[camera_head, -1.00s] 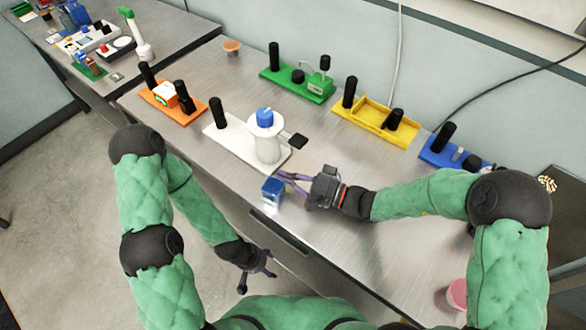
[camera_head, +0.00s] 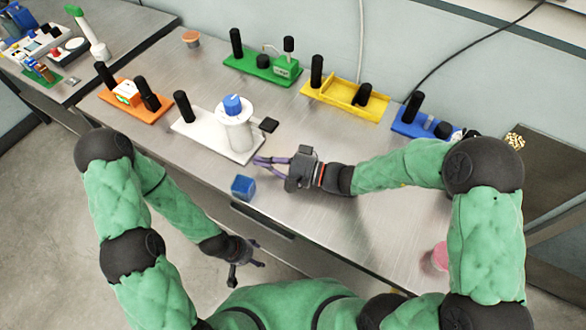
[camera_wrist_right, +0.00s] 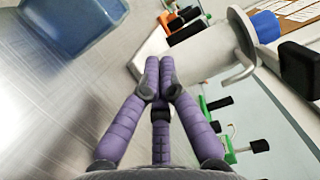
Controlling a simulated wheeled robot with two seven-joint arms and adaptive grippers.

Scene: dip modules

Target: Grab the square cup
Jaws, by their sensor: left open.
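The square cup (camera_head: 243,187) is blue and stands near the front edge of the table, below the white module in the head view. It is also at the top left of the right wrist view (camera_wrist_right: 62,22), partly cut off. My right gripper (camera_head: 256,161) is beyond the cup, between it and the white module, with its purple fingers pointing left. In the right wrist view its fingers (camera_wrist_right: 165,68) converge with tips together and nothing between them. The cup is beside them, apart. My left gripper (camera_head: 249,262) is open and empty, low in front of the table.
A pink cup (camera_head: 440,257) is at right. The table's front right is mostly bare.

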